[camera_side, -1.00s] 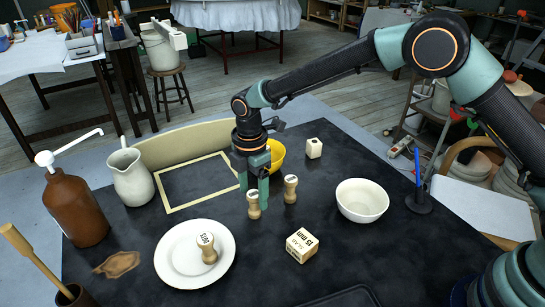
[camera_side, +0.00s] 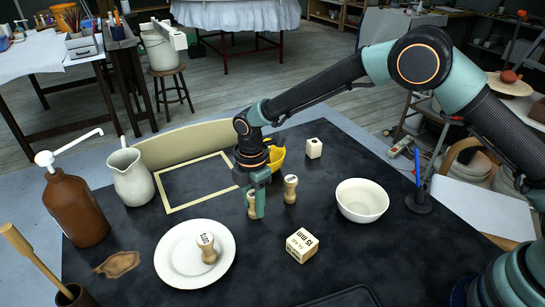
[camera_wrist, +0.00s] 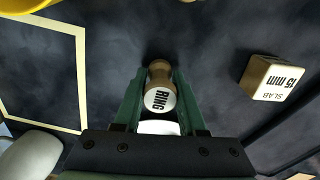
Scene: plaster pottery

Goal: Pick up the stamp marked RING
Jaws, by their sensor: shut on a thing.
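The RING stamp (camera_wrist: 160,98) is a wooden, waisted stamp with a white top printed RING. It stands upright between my fingers in the wrist view, and in the side view the stamp (camera_side: 251,208) is partly hidden by a finger. My gripper (camera_side: 255,208) is low at the table and shut on this stamp; both fingers (camera_wrist: 157,90) flank it in the wrist view. A similar stamp (camera_side: 290,189) stands just right of it, its marking not legible. A stamp marked DOTS (camera_side: 207,248) stands on the white plate (camera_side: 175,268).
A wooden block marked 15 mm (camera_side: 302,245) lies to the front right. A white bowl (camera_side: 362,201) stands farther right, and a small block (camera_side: 313,148) at the back. A yellow bowl (camera_side: 277,158) is behind my gripper. A pale frame (camera_side: 172,208) lies at left.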

